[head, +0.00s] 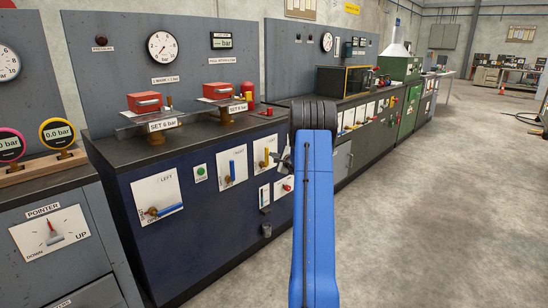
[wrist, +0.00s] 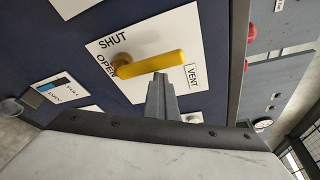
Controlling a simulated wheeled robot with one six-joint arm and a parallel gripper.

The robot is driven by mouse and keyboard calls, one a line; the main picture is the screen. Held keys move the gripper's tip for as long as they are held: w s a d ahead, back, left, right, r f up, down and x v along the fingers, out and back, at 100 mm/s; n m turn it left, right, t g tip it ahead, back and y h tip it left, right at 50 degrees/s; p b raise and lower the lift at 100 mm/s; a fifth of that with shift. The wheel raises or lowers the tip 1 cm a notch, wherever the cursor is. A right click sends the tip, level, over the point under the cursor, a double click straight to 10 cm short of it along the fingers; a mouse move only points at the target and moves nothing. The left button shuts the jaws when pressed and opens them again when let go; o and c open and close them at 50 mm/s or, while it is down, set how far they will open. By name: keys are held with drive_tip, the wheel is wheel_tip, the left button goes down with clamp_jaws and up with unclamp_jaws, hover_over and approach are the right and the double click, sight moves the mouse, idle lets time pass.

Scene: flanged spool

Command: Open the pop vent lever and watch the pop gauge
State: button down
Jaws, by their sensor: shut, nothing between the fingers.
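A yellow lever (wrist: 150,64) sits on a white plate marked SHUT, OPEN and VENT. Its handle reaches from the pivot towards the VENT label. In the head view the yellow lever (head: 266,154) stands roughly upright on the blue cabinet. My gripper (wrist: 160,77) is shut and empty. Its tips are right beside the handle's edge in the wrist view; contact cannot be told. In the head view my gripper (head: 284,160) shows partly, just right of the lever plate. A round dial gauge (head: 162,46) hangs on the panel above; which gauge is the pop gauge is not readable.
Blue-handled levers (head: 232,167) sit on plates to the left. A red knob (head: 287,188) is below right. Red devices (head: 146,101) stand on the worktop. A digital bar display (head: 221,41) is on the panel.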

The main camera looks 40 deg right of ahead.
drive_tip(key=shift+w+a, duration=0.1)
drive_tip(key=shift+a, duration=0.25)
idle(0.3)
drive_tip(key=d, duration=0.4)
drive_tip(key=f+v, duration=0.1)
drive_tip(key=v, duration=0.9)
drive_tip(key=shift+f, duration=0.3)
drive_tip(key=shift+d, duration=0.1)
